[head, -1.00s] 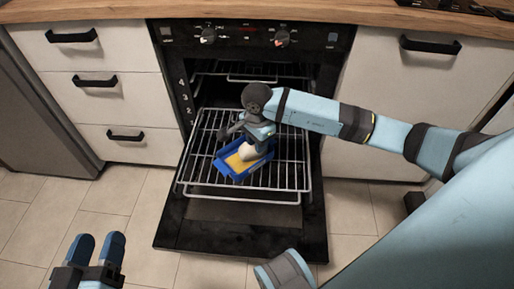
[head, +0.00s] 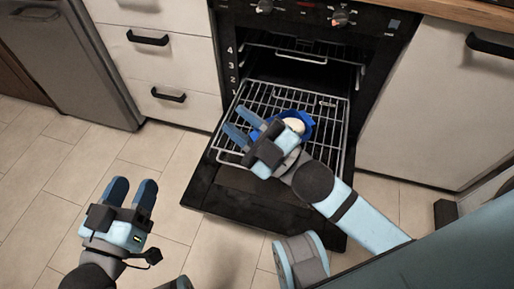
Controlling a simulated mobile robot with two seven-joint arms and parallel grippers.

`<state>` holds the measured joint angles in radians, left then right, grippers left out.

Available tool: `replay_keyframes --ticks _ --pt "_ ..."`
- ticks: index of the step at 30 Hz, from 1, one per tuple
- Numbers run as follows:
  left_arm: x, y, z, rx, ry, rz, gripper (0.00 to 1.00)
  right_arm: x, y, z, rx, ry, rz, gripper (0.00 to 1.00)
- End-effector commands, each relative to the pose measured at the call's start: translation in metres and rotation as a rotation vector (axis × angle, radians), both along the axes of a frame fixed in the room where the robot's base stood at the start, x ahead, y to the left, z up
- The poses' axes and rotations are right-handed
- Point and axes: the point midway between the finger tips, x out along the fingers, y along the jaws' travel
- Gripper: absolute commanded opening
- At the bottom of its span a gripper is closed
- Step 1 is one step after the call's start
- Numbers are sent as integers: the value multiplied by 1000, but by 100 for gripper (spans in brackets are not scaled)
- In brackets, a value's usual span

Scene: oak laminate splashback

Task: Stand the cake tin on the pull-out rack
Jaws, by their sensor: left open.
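The blue tin (head: 308,122) lies on the pull-out rack (head: 328,101), towards its right side. A rounded cream thing (head: 294,125) shows in it. My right gripper and wrist hide most of the tin. My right gripper (head: 236,121) is open, its two blue fingers apart and pointing up-left over the rack's left part. My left gripper (head: 131,190) is open and empty over the floor at the lower left, well away from the rack.
The oven door (head: 246,204) hangs open beneath the rack. The oven cavity (head: 300,72) is behind it, with another rack higher up. Drawers (head: 170,100) stand to the left and a cabinet (head: 440,110) to the right. The tiled floor at the left is clear.

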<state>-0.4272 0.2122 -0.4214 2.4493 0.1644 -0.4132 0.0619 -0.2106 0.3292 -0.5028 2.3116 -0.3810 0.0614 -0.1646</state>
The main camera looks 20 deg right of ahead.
Motion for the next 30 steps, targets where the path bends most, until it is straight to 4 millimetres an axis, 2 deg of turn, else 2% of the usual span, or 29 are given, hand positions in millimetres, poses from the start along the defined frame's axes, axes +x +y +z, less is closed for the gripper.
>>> replay_keyframes --ticks 1,3,6,9,13,26,28,30 --pt "0 0 0 0 0 0 55 -4 -8 -9 127 193 -2 28" --pt "0 0 0 0 0 0 55 -9 -15 -22 276 427 12 28" --pt "0 0 0 0 0 0 55 -20 -18 -38 429 675 41 28" --pt "0 0 0 0 0 0 55 -29 -18 -47 514 817 65 28" --pt "0 0 0 0 0 0 55 -33 -17 -51 547 878 76 28" --pt "0 1 0 2 0 0 55 -33 -17 -51 543 873 76 28" --pt "0 1 3 -1 -6 3 55 -33 -17 -46 546 865 78 28" --pt "0 2 16 -15 -30 12 55 -33 -18 -33 561 839 82 28"
